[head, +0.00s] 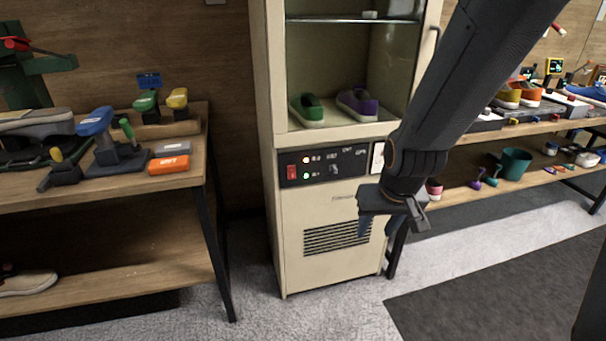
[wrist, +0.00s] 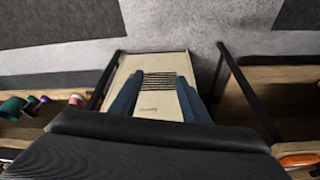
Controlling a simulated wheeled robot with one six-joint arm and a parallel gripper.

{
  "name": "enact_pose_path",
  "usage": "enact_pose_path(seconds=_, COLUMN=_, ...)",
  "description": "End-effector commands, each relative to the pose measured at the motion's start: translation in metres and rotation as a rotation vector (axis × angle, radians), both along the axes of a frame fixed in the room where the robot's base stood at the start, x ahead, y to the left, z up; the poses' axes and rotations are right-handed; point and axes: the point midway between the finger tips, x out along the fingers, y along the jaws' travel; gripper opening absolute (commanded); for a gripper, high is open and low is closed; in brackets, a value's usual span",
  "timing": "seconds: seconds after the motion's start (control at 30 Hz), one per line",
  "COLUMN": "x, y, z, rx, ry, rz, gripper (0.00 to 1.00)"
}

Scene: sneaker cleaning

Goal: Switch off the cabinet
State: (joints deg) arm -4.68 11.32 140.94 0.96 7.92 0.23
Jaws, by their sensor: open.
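The cream cabinet (head: 335,215) stands in the middle of the head view, with a dark control panel (head: 325,165) below its glass compartment. A red switch (head: 291,171) is at the panel's left end. My gripper (head: 385,230) hangs in front of the cabinet's right side, lower than the panel, open and empty. In the wrist view the cabinet's vented lower front (wrist: 155,85) shows between the open fingers (wrist: 155,100); the panel is not visible there.
A green shoe (head: 308,109) and a purple shoe (head: 357,104) stand inside the cabinet. A wooden workbench (head: 190,180) with brushes and shoes is close on the left. A long shelf table (head: 480,187) with shoes and a teal cup (head: 515,162) is on the right. Open floor lies in front.

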Motion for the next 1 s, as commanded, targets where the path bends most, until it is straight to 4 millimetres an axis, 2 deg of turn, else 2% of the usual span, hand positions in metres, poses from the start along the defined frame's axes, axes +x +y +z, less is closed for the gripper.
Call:
enact_pose_path(seconds=0.03, x=0.032, y=0.012, z=-0.017, rx=0.006, ry=-0.076, rz=0.019, gripper=0.42)
enact_pose_path(seconds=0.2, x=0.129, y=0.054, z=-0.040, rx=0.038, ry=-0.378, rz=0.071, gripper=0.42)
enact_pose_path(seconds=0.3, x=0.175, y=0.081, z=-0.049, rx=0.063, ry=-0.554, rz=0.099, gripper=0.42)
enact_pose_path(seconds=0.4, x=0.209, y=0.110, z=-0.055, rx=0.094, ry=-0.730, rz=0.125, gripper=0.42)
enact_pose_path(seconds=0.53, x=0.235, y=0.142, z=-0.059, rx=0.135, ry=-0.933, rz=0.154, gripper=0.42)
enact_pose_path(seconds=0.7, x=0.245, y=0.169, z=-0.059, rx=0.179, ry=-1.120, rz=0.176, gripper=0.42)
enact_pose_path(seconds=0.87, x=0.246, y=0.179, z=-0.056, rx=0.199, ry=-1.202, rz=0.183, gripper=0.42)
enact_pose_path(seconds=1.0, x=0.256, y=0.183, z=-0.055, rx=0.202, ry=-1.214, rz=0.184, gripper=0.42)
